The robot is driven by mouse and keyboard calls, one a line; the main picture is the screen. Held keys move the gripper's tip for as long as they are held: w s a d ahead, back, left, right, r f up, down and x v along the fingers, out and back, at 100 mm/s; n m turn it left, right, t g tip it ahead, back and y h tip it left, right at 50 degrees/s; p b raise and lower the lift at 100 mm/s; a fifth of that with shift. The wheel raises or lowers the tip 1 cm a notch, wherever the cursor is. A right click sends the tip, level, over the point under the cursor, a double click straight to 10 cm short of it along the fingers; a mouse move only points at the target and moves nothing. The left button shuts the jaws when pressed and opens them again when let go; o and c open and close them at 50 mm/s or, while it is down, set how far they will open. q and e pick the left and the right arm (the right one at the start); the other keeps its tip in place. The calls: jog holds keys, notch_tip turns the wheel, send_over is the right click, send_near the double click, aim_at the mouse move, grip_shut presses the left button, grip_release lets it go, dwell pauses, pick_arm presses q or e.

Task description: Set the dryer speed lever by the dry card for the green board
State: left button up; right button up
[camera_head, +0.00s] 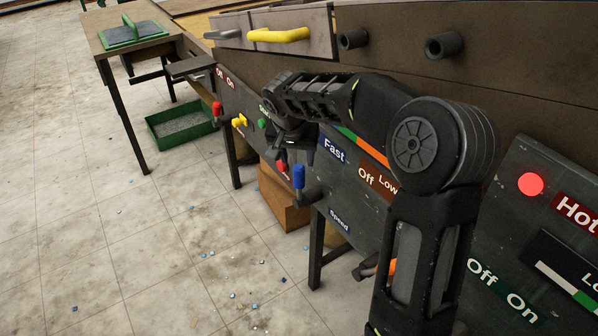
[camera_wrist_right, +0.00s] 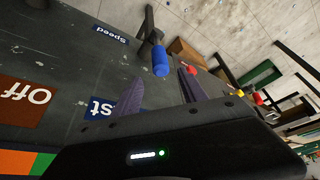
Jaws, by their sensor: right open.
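The blue-handled lever (camera_head: 299,177) stands out from the dark panel near the "Speed" label (camera_head: 340,220) and the "Fast" label (camera_head: 333,150). In the right wrist view, its blue grip (camera_wrist_right: 160,60) lies just beyond and between my open fingers, apart from them. My right gripper (camera_head: 287,148) is open and empty, partly hidden by its own wrist in the head view; its fingers show in the wrist view (camera_wrist_right: 160,88). A green board with a handle (camera_head: 133,34) lies on the far table. I cannot make out a dry card. My left gripper is out of view.
Red (camera_head: 217,108) and yellow (camera_head: 239,121) knobs stick out along the panel. An orange-brown box (camera_head: 283,200) and a green tray (camera_head: 182,124) are on the floor. A red lamp (camera_head: 531,184) is at right. Open tiled floor lies at left, with scattered small chips.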

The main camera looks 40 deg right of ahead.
aim_at(299, 168)
jog(key=shift+x, duration=3.95)
jog(key=shift+a, duration=0.1)
jog(key=shift+c, duration=0.2)
grip_shut()
